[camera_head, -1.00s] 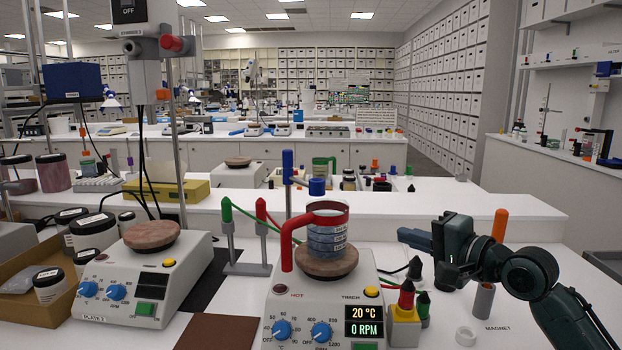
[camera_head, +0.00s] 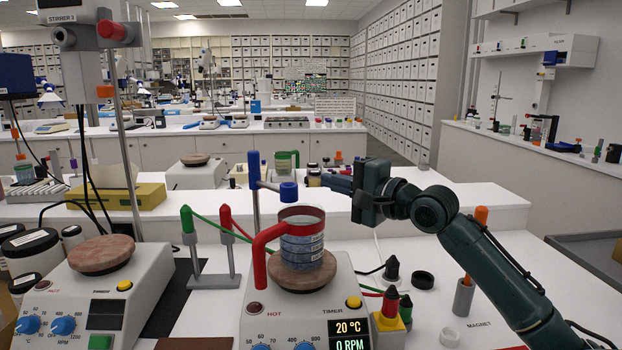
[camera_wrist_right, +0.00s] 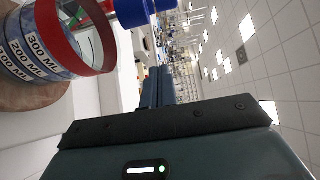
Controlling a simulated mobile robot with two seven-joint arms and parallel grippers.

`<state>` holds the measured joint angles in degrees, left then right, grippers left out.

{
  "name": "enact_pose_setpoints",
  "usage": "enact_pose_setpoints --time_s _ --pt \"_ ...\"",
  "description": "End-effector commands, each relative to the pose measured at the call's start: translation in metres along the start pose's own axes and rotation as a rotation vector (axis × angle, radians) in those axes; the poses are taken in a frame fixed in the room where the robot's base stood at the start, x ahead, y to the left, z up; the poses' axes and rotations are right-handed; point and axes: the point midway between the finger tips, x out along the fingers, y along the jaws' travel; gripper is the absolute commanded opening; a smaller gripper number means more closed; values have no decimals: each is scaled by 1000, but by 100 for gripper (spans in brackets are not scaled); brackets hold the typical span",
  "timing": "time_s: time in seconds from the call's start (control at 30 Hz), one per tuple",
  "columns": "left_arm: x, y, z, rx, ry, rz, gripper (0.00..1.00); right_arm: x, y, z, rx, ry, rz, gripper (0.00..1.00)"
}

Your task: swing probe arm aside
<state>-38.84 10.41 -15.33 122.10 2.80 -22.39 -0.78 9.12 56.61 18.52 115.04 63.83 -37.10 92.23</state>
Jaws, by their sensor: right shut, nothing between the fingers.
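The beaker (camera_head: 302,240), with blue contents and a red handle band, stands on the wooden top of the hotplate (camera_head: 300,278). My right gripper (camera_head: 330,183) points left, to the right of the blue cylinder, with a small gap in the head view. Its fingers are together and empty. The wrist view shows the shut fingers (camera_wrist_right: 156,88), the blue cylinder (camera_wrist_right: 134,12) at the top and the beaker (camera_wrist_right: 48,45) at the upper left. My left gripper is out of view.
A stand with green and red tips (camera_head: 212,250) is left of the hotplate. Another stirrer (camera_head: 105,290) is further left.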

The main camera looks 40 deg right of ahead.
Motion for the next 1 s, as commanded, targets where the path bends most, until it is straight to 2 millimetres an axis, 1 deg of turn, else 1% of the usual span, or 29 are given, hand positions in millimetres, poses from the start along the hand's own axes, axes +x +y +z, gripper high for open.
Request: enact_pose_setpoints --time_s 0.03,0.1,0.2,0.3,0.4,0.53,1.0 --pt "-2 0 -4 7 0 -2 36 8 -4 0 0 0 -2 0" --pt "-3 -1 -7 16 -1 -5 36 16 -4 2 -2 -2 -2 0" --pt "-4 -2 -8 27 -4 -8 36 19 -2 20 -1 -3 -2 0" --pt "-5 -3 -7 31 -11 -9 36 21 -1 31 -2 -3 0 0" --pt "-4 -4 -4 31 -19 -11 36 23 0 37 -2 -1 1 0" --pt "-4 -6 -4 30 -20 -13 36 23 0 40 -3 0 0 0" --pt "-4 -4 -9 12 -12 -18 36 24 0 39 -1 4 1 0"
